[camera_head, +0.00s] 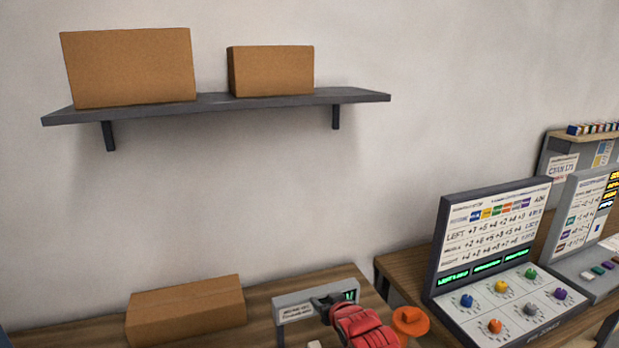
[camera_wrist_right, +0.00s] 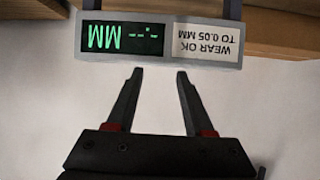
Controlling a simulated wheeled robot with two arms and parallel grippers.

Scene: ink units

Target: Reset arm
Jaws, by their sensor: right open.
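My right gripper (camera_head: 326,303), with a red body, is at the bottom of the head view, in front of the grey gauge box (camera_head: 293,307). In the wrist view the right gripper (camera_wrist_right: 159,76) has its two dark fingers apart with nothing between them. The gauge box (camera_wrist_right: 170,18) appears upside down just beyond the fingertips, with a green readout of dashes and "MM" and a label "WEAR OK TO 0.05 MM". In the head view the gripper partly covers its readout. My left gripper is not in view.
A cardboard box (camera_head: 187,311) lies on the wooden table left of the gauge. An orange knob-like thing (camera_head: 410,320) stands right of my gripper. A console with coloured knobs (camera_head: 495,250) is on the right table. A wall shelf (camera_head: 215,104) holds two boxes.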

